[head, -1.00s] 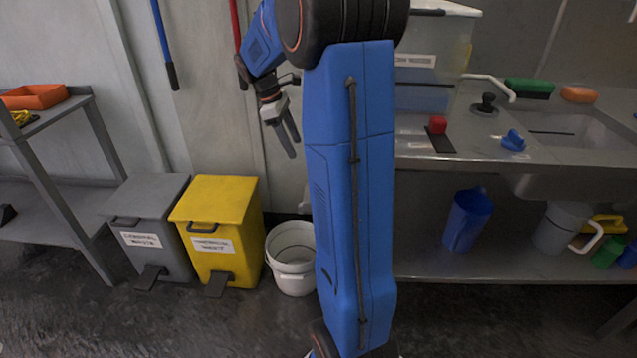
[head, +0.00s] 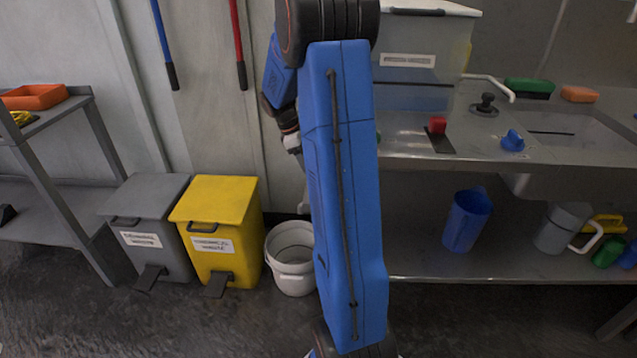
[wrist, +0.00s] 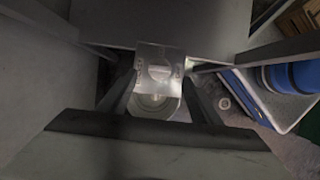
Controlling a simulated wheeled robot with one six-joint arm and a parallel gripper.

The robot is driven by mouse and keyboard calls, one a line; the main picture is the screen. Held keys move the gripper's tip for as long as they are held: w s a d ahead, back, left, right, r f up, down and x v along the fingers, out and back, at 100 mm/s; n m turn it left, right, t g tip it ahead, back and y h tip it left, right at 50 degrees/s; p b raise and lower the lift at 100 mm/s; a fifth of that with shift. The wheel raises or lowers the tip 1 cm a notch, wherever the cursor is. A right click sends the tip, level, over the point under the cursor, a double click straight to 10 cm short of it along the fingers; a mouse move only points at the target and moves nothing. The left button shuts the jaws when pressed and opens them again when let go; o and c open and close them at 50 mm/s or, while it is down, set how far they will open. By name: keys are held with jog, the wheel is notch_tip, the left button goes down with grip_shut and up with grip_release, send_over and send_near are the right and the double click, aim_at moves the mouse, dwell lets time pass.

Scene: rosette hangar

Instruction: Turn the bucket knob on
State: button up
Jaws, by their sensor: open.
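No knob is readably marked as the bucket knob. A blue knob (head: 512,141) stands on the steel counter at the sink's left edge. A red block-like control (head: 437,125) sits on a dark plate to its left; I cannot tell which is meant. A white bucket (head: 290,270) stands on the floor beside the yellow bin. My gripper (wrist: 157,103) shows in the wrist view as two dark fingers apart, with a shiny metal piece between them that I cannot identify.
The steel counter (head: 400,150) carries a lidded tank (head: 410,45), a black plug-like item (head: 487,105), a green brush (head: 530,87) and an orange sponge (head: 580,94). A blue jug (head: 467,220) stands on the lower shelf. Grey (head: 148,200) and yellow (head: 222,200) bins stand left.

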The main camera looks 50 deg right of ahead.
jog(key=x, duration=0.7)
jog(key=shift+a, duration=0.1)
jog(key=c, duration=1)
